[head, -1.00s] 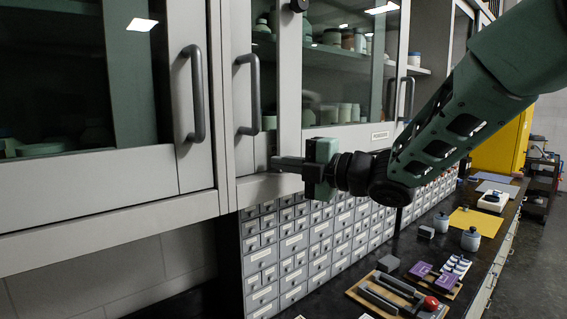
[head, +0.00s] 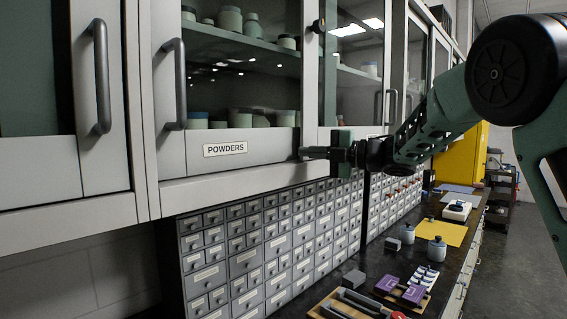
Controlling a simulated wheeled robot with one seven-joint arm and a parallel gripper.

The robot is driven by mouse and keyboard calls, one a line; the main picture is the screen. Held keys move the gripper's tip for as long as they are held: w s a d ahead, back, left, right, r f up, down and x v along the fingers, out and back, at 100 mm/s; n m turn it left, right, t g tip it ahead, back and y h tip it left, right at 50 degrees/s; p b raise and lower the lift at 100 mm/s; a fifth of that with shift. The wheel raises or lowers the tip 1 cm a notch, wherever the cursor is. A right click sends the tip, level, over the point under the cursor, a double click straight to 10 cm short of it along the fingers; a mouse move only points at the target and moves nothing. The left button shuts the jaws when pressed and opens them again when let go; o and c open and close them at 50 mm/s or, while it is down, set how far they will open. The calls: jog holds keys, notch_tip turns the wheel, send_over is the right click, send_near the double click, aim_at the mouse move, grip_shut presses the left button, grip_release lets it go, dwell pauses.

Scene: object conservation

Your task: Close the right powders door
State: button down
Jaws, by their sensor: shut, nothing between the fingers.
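The powders cabinet front is at the left centre of the head view, with a "POWDERS" label (head: 226,149) on its lower rail. A vertical grey bar handle (head: 173,84) stands at the left end of this section. A pale upright (head: 310,90), with a dark round fitting near its top, bounds it on the right. I cannot tell how far the right powders door stands from its frame. My gripper (head: 305,153) is shut and empty, pointing left, at the lower end of that upright. Whether it touches is unclear.
Jars (head: 230,18) stand on the cabinet shelves. Another door with a bar handle (head: 100,76) is at the left. Small labelled drawers (head: 250,245) fill the wall below. The dark counter holds a wooden tray (head: 322,308), purple items (head: 400,288) and lidded jars (head: 437,249). Floor shows at the right.

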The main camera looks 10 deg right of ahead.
jog(key=w+d+p, duration=0.1)
jog(key=w+d, duration=0.6)
jog(key=d, duration=0.4)
jog(key=shift+w+d, duration=0.3)
jog(key=shift+w, duration=0.05)
